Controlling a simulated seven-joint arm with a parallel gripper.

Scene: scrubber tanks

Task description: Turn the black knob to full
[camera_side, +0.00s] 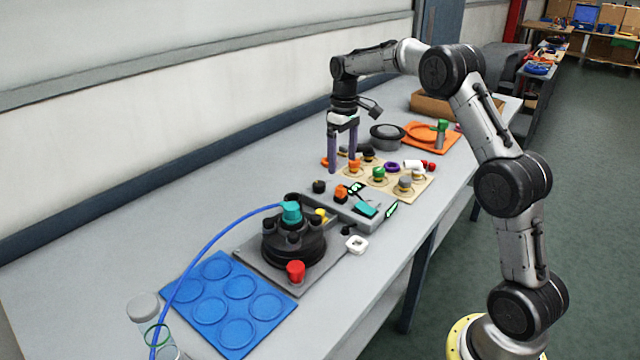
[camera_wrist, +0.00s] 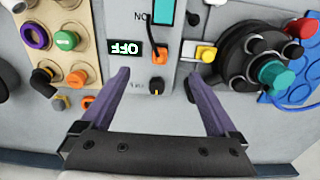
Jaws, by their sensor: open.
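A small display (camera_wrist: 126,49) there reads OFF, seen upside down. My gripper (camera_side: 341,164) is open and empty, pointing down. Its purple fingers are above the table near the knob, apart from it; the wrist view shows them (camera_wrist: 158,75) spread to either side.
A tan board (camera_side: 425,186) with several coloured knobs lies just right of the panel. A black round valve unit (camera_side: 293,250) with a teal cap and blue hose stands in front left. A blue tray (camera_side: 225,300) lies at the front. The table's back left is clear.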

